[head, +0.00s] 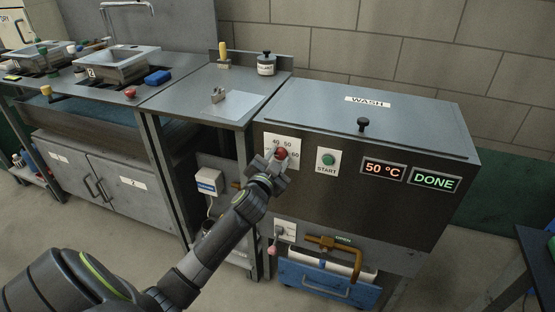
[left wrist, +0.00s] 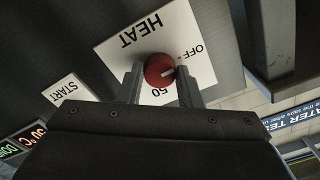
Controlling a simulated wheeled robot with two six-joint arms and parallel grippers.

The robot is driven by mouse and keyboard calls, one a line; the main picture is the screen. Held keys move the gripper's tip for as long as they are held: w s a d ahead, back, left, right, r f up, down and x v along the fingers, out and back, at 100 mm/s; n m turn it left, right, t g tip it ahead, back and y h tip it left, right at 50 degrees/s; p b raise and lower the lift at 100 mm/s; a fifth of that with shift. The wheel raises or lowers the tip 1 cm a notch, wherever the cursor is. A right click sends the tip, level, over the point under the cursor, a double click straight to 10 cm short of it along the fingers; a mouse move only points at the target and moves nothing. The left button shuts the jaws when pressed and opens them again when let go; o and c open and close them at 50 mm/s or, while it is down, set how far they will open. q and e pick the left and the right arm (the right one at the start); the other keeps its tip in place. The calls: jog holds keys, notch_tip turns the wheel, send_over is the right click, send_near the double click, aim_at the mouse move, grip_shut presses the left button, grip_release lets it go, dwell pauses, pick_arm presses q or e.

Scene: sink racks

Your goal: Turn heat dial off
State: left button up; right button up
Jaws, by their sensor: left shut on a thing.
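The heat dial is a red round knob (head: 281,153) on a white label plate at the left of the wash unit's front. My left gripper (head: 275,161) is shut on it, one finger on each side. In the left wrist view the red knob (left wrist: 159,69) sits between the two fingertips (left wrist: 160,82). Its white pointer mark points right, towards the right finger and a little below the OFF mark. The plate (left wrist: 135,50) reads HEAT, OFF and 50; part is hidden by the fingers. My right gripper is not in view.
A green START button (head: 327,159) is right of the dial. Displays read 50 °C (head: 384,170) and DONE (head: 434,181). The wash lid (head: 362,125) is down. A brown pipe handle (head: 330,244) and a blue bin (head: 325,283) are below. A steel counter (head: 190,95) is at left.

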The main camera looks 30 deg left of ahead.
pick_arm(q)
jog(key=shift+f, duration=0.1)
jog(key=o, duration=1)
jog(key=shift+v, duration=8.75)
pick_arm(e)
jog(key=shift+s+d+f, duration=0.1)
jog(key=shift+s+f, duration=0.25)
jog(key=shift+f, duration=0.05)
pick_arm(q)
jog(key=shift+a, duration=0.15)
